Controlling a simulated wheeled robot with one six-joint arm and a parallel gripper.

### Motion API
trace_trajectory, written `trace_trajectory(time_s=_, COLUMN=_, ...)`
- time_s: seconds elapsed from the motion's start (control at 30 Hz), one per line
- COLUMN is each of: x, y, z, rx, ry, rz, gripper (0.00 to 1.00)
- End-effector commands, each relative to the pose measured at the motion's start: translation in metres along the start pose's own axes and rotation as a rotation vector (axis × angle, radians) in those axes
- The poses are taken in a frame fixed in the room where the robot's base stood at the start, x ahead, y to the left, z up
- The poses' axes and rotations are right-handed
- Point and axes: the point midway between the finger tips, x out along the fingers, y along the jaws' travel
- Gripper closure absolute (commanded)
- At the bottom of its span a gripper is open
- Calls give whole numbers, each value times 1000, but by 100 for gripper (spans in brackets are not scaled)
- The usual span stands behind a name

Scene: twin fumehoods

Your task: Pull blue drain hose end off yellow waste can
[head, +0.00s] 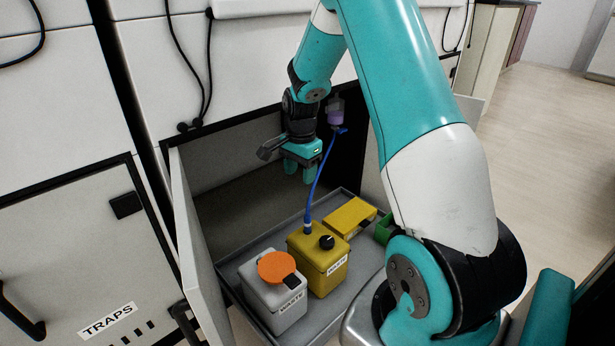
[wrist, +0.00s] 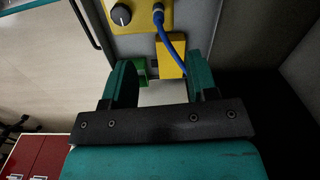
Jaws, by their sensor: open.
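The yellow waste can (head: 318,262) stands in a grey tray inside the open cabinet, with a black knob on top. The blue drain hose (head: 318,190) runs from a purple-filled trap higher up down to a fitting on the can's top, where its end (head: 308,226) sits. In the wrist view the yellow can (wrist: 140,22) is at the top edge, with the blue hose (wrist: 176,45) curving down from its fitting. My gripper (head: 300,176) is open and empty, above and behind the can, with the hose passing close to its right. In the wrist view the fingers (wrist: 158,90) stand apart with nothing between them.
A white can with an orange lid (head: 277,267) stands left of the yellow can. A yellow box (head: 350,216) and a green item (head: 384,229) lie behind and right. The open cabinet door (head: 193,240) bounds the left side. The cabinet's rear left is free.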

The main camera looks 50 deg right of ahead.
Motion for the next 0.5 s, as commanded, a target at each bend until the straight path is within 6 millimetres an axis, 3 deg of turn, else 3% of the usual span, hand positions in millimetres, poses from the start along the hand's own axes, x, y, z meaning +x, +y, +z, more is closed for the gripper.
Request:
trace_trajectory(time_s=0.13, x=19, y=4, z=-22, rx=105, ry=13, rz=16, gripper=47)
trace_trajectory(time_s=0.27, x=34, y=5, z=-25, rx=119, ry=15, rz=18, gripper=47)
trace_trajectory(time_s=0.5, x=83, y=6, z=-25, rx=115, ry=13, rz=19, gripper=47)
